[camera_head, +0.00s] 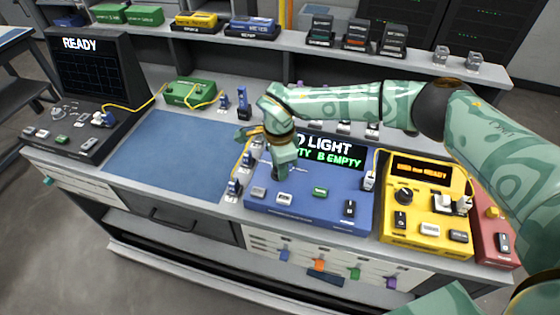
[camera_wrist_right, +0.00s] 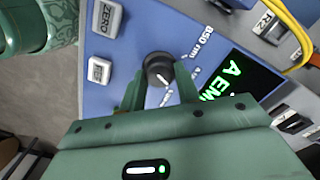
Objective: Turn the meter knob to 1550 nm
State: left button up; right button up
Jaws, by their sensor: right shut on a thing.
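The blue meter (camera_head: 315,203) stands on the bench in the head view. Its screen (camera_head: 328,152) shows green "EMPTY" text and part of a white line ending in "LIGHT". The dark round meter knob (camera_wrist_right: 158,68) shows in the right wrist view, with a pale pointer mark and an "850 nm" label beside it; I cannot read the other labels. My right gripper (camera_head: 284,168) comes down over the meter's left part and hides the knob in the head view. In the wrist view its fingers (camera_wrist_right: 158,80) are shut on the knob, one on each side. My left gripper is out of view.
A yellow unit (camera_head: 428,238) and a red unit (camera_head: 493,212) stand right of the meter. A blue mat (camera_head: 170,150) lies clear to the left. A dark console (camera_head: 85,65) reads "READY". Yellow cables and small connectors lie close to the meter's left edge.

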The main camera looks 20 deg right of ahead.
jog(key=m+p, duration=0.2)
jog(key=m, duration=0.2)
jog(key=shift+r+m+p, duration=0.1)
jog(key=shift+m+p, duration=0.2)
jog(key=shift+m, duration=0.1)
dwell(0.4)
jog(key=o, duration=1)
notch_tip(320, 180, up, 16)
jog(key=p, duration=0.3)
jog(key=shift+r, duration=0.1)
